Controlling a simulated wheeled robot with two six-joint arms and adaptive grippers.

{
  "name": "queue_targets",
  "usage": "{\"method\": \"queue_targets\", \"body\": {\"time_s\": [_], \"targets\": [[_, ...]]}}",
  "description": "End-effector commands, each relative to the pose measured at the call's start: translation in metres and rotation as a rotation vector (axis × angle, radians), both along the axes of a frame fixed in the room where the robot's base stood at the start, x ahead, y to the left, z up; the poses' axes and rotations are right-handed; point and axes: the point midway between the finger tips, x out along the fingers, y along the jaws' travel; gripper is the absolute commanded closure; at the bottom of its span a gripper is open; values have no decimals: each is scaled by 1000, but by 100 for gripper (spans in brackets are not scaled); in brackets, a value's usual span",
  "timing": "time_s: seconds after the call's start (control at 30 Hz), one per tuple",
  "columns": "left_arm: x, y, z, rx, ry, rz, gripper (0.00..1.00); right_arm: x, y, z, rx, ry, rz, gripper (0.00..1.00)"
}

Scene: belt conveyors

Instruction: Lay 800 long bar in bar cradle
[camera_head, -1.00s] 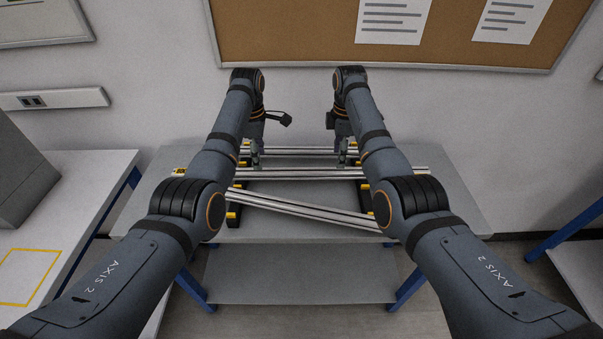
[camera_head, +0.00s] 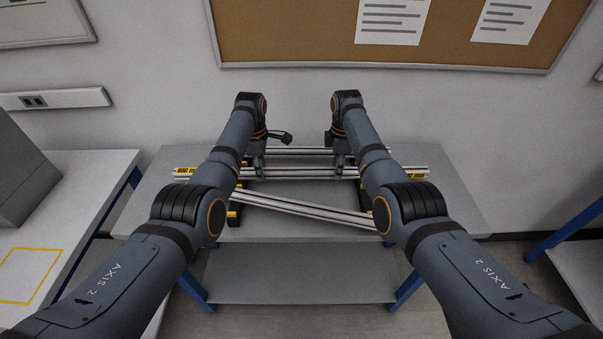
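A long silver bar with yellow "800" labels at both ends (camera_head: 300,172) lies level from left to right above the grey table. Under it are two dark cradle rails with yellow markers; the left rail (camera_head: 234,214) shows in front of the bar, and the right one is mostly hidden by my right arm. My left gripper (camera_head: 259,172) points down at the bar left of its middle. My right gripper (camera_head: 340,170) points down at it right of the middle. Both seem to touch the bar, but the finger gaps are too small to make out.
Another silver bar (camera_head: 300,151) lies behind, near the wall. A further bar (camera_head: 305,209) lies slanted in front, its right end behind my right arm. The grey table (camera_head: 450,200) has free room at the right. A white side table (camera_head: 85,200) stands left.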

Motion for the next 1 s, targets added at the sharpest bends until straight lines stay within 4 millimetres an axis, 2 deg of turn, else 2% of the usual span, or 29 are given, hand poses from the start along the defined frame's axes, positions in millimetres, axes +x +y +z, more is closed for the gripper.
{"method": "queue_targets", "body": {"time_s": [0.03, 0.17, 0.67, 0.83, 1.0], "targets": [[0, 0, 0, 0, 1, 0, 83, 0, 0, 0, 0, 0, 0, 83], [0, 0, 0, 0, 1, 0, 100, 0, 0, 0, 0, 0, 0, 100], [0, 0, 2, 0, 0, 0, 100, 0, 0, 2, 0, -2, 0, 100], [0, 0, 13, 0, -1, 0, 100, 1, 0, 13, 0, -2, 0, 100], [0, 0, 35, 0, -1, -1, 100, 1, 0, 35, 0, -2, 0, 100]]}}
